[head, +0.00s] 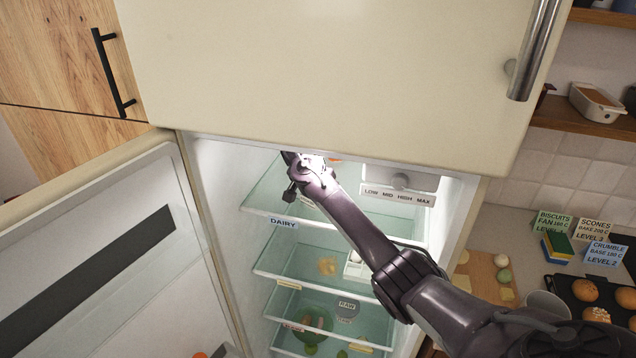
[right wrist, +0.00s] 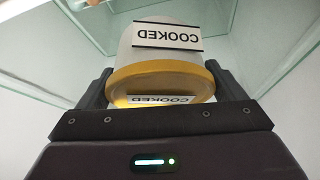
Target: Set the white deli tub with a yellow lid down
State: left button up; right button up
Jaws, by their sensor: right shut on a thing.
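The white deli tub (right wrist: 165,36) with a yellow lid (right wrist: 160,83) and a COOKED label is in the right wrist view, between the two dark fingers of my right gripper (right wrist: 159,88). The gripper is shut on it. In the head view my right gripper (head: 298,178) is inside the open fridge at the top glass shelf (head: 262,198), left of centre. The arm and gripper hide most of the tub there. I cannot tell whether the tub touches the shelf. My left gripper is not in view.
The fridge door (head: 120,260) stands open at the left. A control box (head: 400,178) hangs at the upper right inside. Lower shelves, one tagged DAIRY (head: 284,222), hold food and a RAW-labelled item (head: 347,306). A closed upper door (head: 330,80) is above the opening.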

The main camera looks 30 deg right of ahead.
dwell(0.3)
jog(key=shift+f, duration=0.2)
jog(key=o, duration=0.9)
jog(key=shift+r, duration=0.1)
